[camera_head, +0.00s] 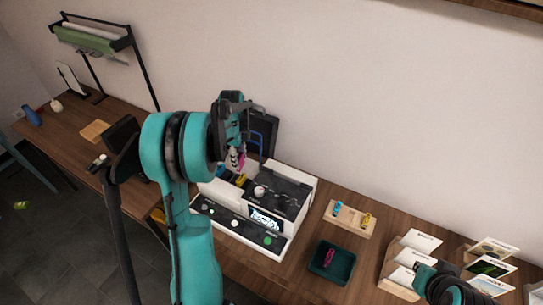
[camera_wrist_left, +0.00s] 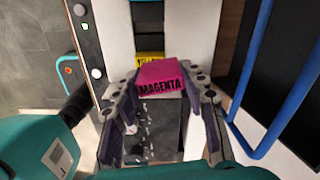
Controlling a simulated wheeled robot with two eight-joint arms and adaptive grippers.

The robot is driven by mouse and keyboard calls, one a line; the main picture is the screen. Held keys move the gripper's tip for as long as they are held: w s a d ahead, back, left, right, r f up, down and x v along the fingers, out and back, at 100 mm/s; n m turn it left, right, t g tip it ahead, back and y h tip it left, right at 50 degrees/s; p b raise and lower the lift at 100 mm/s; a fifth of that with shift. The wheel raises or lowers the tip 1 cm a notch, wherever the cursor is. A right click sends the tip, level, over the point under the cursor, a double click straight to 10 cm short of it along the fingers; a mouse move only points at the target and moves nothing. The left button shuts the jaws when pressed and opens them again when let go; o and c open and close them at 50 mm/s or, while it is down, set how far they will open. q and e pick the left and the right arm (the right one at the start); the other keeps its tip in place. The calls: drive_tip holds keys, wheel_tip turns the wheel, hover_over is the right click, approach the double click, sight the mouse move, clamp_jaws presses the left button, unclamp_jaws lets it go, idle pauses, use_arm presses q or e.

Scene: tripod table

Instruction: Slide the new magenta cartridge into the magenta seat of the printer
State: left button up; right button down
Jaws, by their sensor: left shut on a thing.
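The magenta cartridge (camera_wrist_left: 158,73) is held between the two fingers of my left gripper (camera_wrist_left: 162,92), its label facing the wrist camera. In the head view, my left gripper (camera_head: 236,150) points down over the left part of the white printer (camera_head: 213,187), with a bit of the magenta cartridge (camera_head: 242,161) showing at its tips. A yellow cartridge (camera_wrist_left: 150,57) sits just beyond the held one in the wrist view, and a cyan edge (camera_wrist_left: 147,1) shows at the top. The magenta seat is hidden, so I cannot tell whether the cartridge touches it. My right gripper is out of view.
A dark green tray (camera_head: 315,270) holding a magenta cartridge (camera_head: 328,258) stands right of the printer. A card rack (camera_head: 395,270) stands farther right. A blue-wire frame (camera_wrist_left: 255,60) rises close beside my left gripper.

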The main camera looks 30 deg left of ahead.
use_arm(q)
drive_tip(key=s+a+m, duration=0.1)
drive_tip(key=a+m, duration=0.1)
drive_tip(key=a, duration=0.1)
drive_tip(key=b, duration=0.2)
hover_over(230, 173)
drive_tip(key=s+d, duration=0.2)
drive_tip(key=shift+w+a+f, duration=0.15)
drive_tip(key=shift+f, duration=1.3)
drive_tip(key=shift+w+a+f, duration=0.1)
drive_tip(key=shift+f, duration=1.3)
drive_tip(key=shift+f, duration=0.15)
drive_tip(key=shift+f+b, duration=1.65)
drive_tip(key=shift+f, duration=0.05)
drive_tip(key=shift+s, duration=0.1)
